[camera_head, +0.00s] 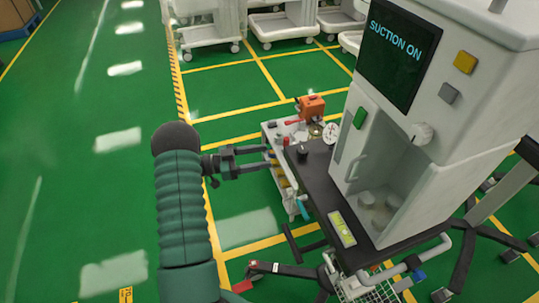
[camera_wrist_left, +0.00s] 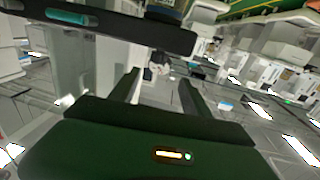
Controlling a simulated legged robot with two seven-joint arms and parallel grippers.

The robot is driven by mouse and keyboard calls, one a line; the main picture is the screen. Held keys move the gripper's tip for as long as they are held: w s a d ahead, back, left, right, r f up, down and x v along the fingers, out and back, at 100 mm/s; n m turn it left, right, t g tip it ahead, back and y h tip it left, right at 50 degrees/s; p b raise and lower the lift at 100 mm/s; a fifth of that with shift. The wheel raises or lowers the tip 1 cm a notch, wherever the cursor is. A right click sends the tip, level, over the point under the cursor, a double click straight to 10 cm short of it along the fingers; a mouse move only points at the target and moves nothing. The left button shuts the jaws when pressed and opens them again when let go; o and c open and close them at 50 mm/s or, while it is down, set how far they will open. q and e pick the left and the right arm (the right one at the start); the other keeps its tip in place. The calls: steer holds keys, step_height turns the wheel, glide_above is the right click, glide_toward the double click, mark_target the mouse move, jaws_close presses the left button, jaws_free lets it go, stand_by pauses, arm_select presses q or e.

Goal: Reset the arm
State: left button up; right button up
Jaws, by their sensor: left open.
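My left arm comes up from the bottom of the head view. Its dark gripper (camera_head: 268,161) points right and is open, with nothing seen between its fingers. It is close to the left edge of the black cart top (camera_head: 318,185). In the left wrist view the two fingers (camera_wrist_left: 160,90) stand apart, with a blurred background between them. My right gripper is not in view.
A white machine (camera_head: 440,100) with a "SUCTION ON" screen (camera_head: 391,50) stands on the cart at right. A lower trolley (camera_head: 277,170) carries an orange device (camera_head: 311,107). White carts (camera_head: 210,28) stand at the back. The green floor (camera_head: 75,150) at left is clear.

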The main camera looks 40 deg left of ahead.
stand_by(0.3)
